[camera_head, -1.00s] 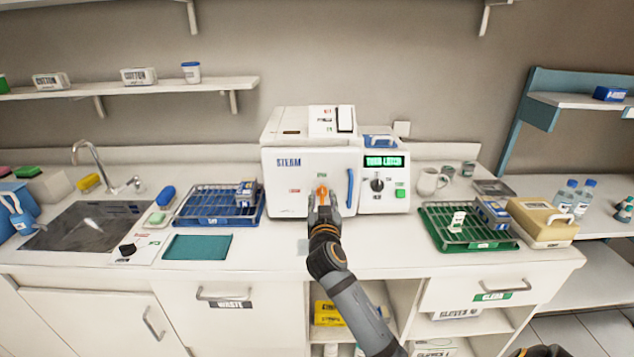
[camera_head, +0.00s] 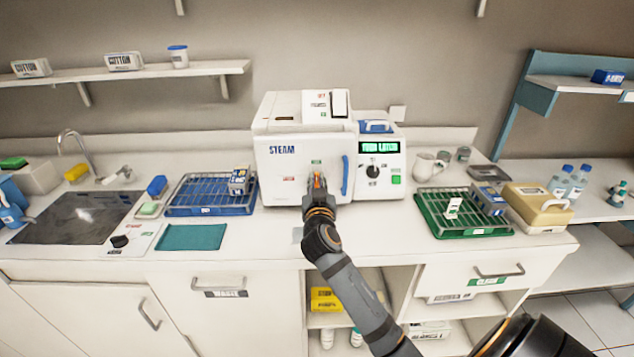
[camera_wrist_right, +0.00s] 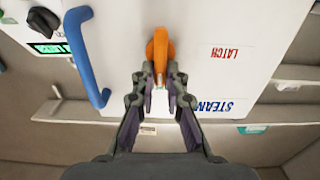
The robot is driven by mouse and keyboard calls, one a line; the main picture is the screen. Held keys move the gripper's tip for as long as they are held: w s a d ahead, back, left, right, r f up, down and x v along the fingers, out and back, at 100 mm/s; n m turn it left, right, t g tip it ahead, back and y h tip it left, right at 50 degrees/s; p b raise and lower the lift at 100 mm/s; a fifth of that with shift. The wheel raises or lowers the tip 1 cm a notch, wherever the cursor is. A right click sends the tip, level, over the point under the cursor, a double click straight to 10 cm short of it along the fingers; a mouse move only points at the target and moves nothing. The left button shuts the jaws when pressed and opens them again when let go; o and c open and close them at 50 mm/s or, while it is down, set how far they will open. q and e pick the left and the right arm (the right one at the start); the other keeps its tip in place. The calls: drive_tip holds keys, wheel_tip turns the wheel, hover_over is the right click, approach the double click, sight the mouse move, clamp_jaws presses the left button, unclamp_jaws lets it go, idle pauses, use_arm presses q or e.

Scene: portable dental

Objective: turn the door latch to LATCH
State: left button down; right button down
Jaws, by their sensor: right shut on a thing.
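The white steam sterilizer (camera_head: 285,165) stands on the counter with its door facing me. The orange door latch (camera_wrist_right: 160,50) is on the door; in the head view it is mostly hidden behind my gripper. In the right wrist view its handle lies along the line between my fingers, and the red LATCH label (camera_wrist_right: 225,53) is off to its right. My right gripper (camera_wrist_right: 162,84) is shut on the latch's handle. In the head view my right gripper (camera_head: 317,192) reaches the door front. My left gripper is not in view.
A blue door handle (camera_head: 345,175) stands out beside the latch. The control panel has a lit green display (camera_head: 379,147) and a black knob (camera_head: 373,171). A blue rack (camera_head: 210,208) is to the left, a green rack (camera_head: 450,232) to the right.

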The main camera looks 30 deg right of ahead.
drive_tip(key=shift+n, duration=0.3)
drive_tip(key=shift+w+a+f+n+p, duration=0.2)
drive_tip(key=shift+n+p, duration=0.85)
drive_tip(key=shift+n, duration=1.8)
drive_tip(key=shift+w+a+f+n+p, duration=0.2)
drive_tip(key=shift+n+p, duration=0.85)
drive_tip(key=shift+n, duration=1.85)
drive_tip(key=shift+w+a+f+n+p, duration=0.1)
drive_tip(key=shift+a+n+p, duration=0.2)
drive_tip(key=shift+n+p, duration=1.65)
drive_tip(key=shift+r+n+b, duration=0.1)
drive_tip(key=shift+n+b, duration=0.75)
drive_tip(key=shift+n, duration=0.25)
drive_tip(key=c, duration=1.4)
unclamp_jaws()
drive_tip(key=v, duration=0.7)
drive_tip(key=shift+s+f, duration=0.1)
drive_tip(key=shift+f, duration=0.25)
